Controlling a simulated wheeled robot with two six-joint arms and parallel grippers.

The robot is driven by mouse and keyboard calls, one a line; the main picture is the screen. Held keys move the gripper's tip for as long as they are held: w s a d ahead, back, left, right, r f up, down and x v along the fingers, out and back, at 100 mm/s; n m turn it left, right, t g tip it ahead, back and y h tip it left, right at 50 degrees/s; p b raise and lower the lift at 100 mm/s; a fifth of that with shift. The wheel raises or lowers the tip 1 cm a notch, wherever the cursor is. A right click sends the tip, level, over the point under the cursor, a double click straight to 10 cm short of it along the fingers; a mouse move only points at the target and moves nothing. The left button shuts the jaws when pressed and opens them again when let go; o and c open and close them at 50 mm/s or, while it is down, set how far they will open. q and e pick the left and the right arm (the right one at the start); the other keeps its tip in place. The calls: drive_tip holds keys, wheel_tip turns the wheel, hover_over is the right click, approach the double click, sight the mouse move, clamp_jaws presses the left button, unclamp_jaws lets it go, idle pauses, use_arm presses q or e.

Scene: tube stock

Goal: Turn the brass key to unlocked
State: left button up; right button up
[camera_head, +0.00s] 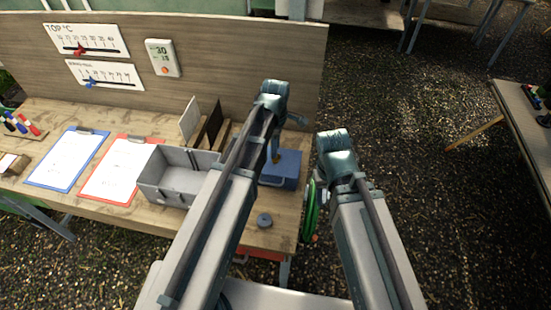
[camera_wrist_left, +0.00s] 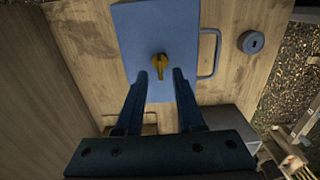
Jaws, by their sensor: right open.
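The brass key (camera_wrist_left: 160,66) stands in the face of a blue box (camera_wrist_left: 128,35), its grip pointing roughly up and down in the left wrist view. The blue box (camera_head: 288,168) also shows in the head view, at the right end of the table, partly behind my left arm. My left gripper (camera_wrist_left: 159,74) is open, with its two fingers apart on either side of the key's lower end and a gap to each side. In the head view my left gripper (camera_head: 275,155) is over the box. My right gripper is mostly hidden behind its arm, right of the table.
A grey round piece (camera_head: 264,220) lies in front of the box. A grey open bin (camera_head: 165,195), clipboards and a backboard (camera_head: 220,60) with gauges stand to the left. A green ring (camera_head: 311,212) is at the table's right edge. A metal handle (camera_wrist_left: 212,52) sits beside the box.

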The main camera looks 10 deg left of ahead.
use_arm(q)
drive_tip(key=shift+f+b, duration=0.9)
drive_tip(key=shift+f, duration=0.5)
use_arm(e)
wheel_tip(320, 180, down, 3)
drive_tip(key=shift+r, duration=0.15)
use_arm(q)
clamp_jaws()
